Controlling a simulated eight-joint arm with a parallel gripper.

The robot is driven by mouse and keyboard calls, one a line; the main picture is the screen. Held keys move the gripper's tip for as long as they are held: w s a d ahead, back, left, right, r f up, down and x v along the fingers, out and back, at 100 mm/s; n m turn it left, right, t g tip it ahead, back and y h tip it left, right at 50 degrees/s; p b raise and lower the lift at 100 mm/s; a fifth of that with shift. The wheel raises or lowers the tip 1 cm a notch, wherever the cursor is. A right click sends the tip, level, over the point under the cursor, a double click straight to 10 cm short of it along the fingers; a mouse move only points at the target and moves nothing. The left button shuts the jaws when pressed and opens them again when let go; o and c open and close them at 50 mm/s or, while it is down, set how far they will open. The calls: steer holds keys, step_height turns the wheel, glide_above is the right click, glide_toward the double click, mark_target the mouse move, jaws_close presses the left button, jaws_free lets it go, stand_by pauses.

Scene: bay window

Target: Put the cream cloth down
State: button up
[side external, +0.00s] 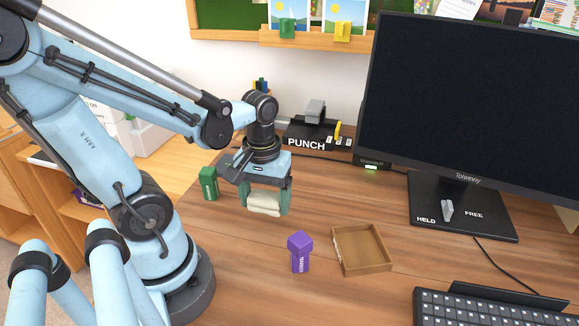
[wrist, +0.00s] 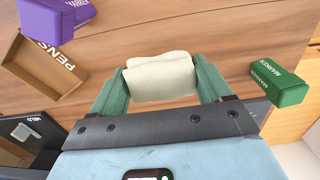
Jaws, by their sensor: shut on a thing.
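The cream cloth (side external: 265,202) is a folded, soft-looking bundle held between the green fingers of my gripper (side external: 264,205). In the wrist view the cloth (wrist: 161,78) fills the gap between the two fingertips of my gripper (wrist: 160,82), which is shut on it. In the side external view it hangs above the wooden desk, left of the middle. I cannot tell its exact height over the desk. Part of the cloth is hidden behind the fingers.
A green marker box (side external: 209,183) stands left of my gripper. A purple marker box (side external: 300,252) and an empty wooden pen tray (side external: 362,250) stand to its front right. The black punch stand (side external: 308,135) is behind. A monitor (side external: 470,100) and keyboard (side external: 490,308) are at right. Bare desk (side external: 345,205) lies between.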

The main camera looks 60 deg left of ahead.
mark_target(264, 219)
steer(key=shift+w+a+f, duration=0.15)
steer(key=shift+a+f, duration=0.35)
steer(key=shift+a, duration=0.25)
steer(key=shift+w+a+f, duration=0.1)
steer(key=shift+a+f, duration=0.35)
steer(key=shift+a, duration=0.3)
steer(key=shift+f, duration=2)
steer(key=shift+f, duration=0.25)
steer(key=o, duration=1)
steer(key=shift+o, duration=0.2)
steer(key=shift+r, duration=6.15)
steer(key=w+d+r+m+t, duration=0.2)
steer(key=w+d+m+t, duration=0.4)
steer(key=d+m+t, duration=0.1)
steer(key=shift+w+d+m, duration=0.4)
steer(key=shift+d+m, duration=0.25)
steer(key=shift+m, duration=0.35)
